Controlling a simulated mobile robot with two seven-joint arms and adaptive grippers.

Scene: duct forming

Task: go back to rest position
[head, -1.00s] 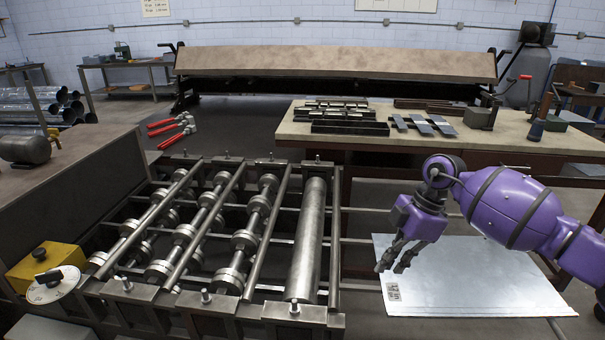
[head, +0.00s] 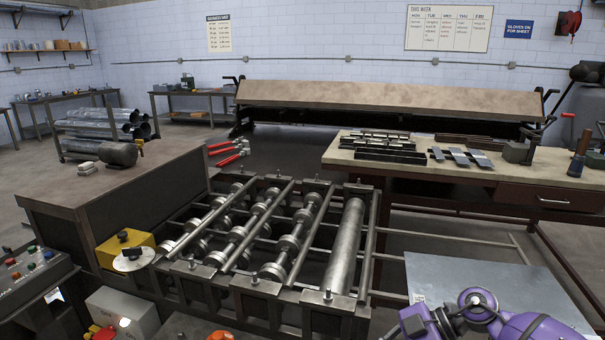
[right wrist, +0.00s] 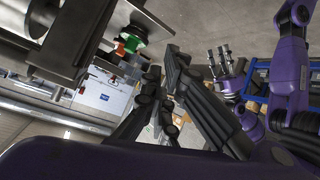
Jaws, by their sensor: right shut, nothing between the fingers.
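My right arm is purple and comes in at the bottom right of the head view. Its gripper (head: 398,333) is at the bottom edge, partly cut off, left of the grey metal sheet's near part. In the right wrist view the dark fingers of my right gripper (right wrist: 165,110) are shut with nothing between them. My left arm is out of the head view. In the right wrist view, a purple arm and a small pronged hand, which looks like my left gripper (right wrist: 223,60), show at the right; its opening is too small to judge.
A roll-forming machine (head: 345,250) stands in the middle, with a yellow switch box (head: 125,245) at its left. The metal sheet (head: 480,285) lies at the right. A workbench (head: 345,155) with metal parts stands behind. A control panel (head: 30,270) is at the lower left.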

